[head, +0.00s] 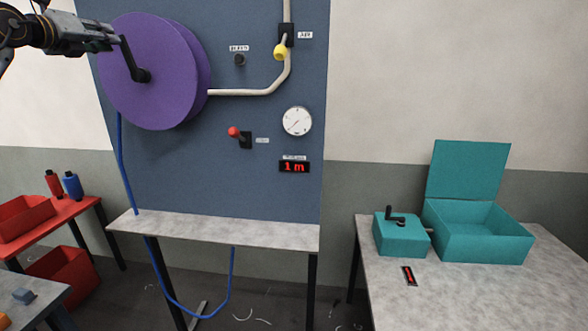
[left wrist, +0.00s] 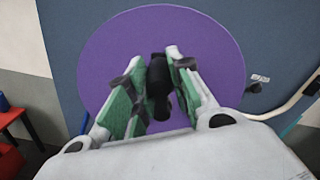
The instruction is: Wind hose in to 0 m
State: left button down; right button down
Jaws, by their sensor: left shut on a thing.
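The purple hose reel (head: 160,88) is mounted on the blue panel, with a black crank (head: 135,62) on its face. My left gripper (head: 115,41) is shut on the crank's handle at the upper left of the reel. In the left wrist view the black handle (left wrist: 159,88) lies between the green-padded fingers of the gripper (left wrist: 158,95). The blue hose (head: 121,165) hangs from the reel's left side, passes the shelf and loops below it. The red display (head: 294,167) reads 1 m. My right gripper is not in view.
A red-knobbed lever (head: 234,132), a round gauge (head: 297,121), a yellow valve knob (head: 280,52) and a pale pipe (head: 245,93) are on the panel. A grey shelf (head: 230,232) juts out below. Teal boxes (head: 480,240) stand on the right table, red bins (head: 25,218) at left.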

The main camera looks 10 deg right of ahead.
pick_arm(q)
jog(key=c, duration=1.1)
grip_release()
jog(key=shift+s+d, duration=0.1)
jog(key=shift+d, duration=0.25)
jog(key=shift+a, duration=0.1)
jog(key=b+v, duration=0.5)
jog(key=v, duration=0.3)
jog(key=shift+b, duration=0.4)
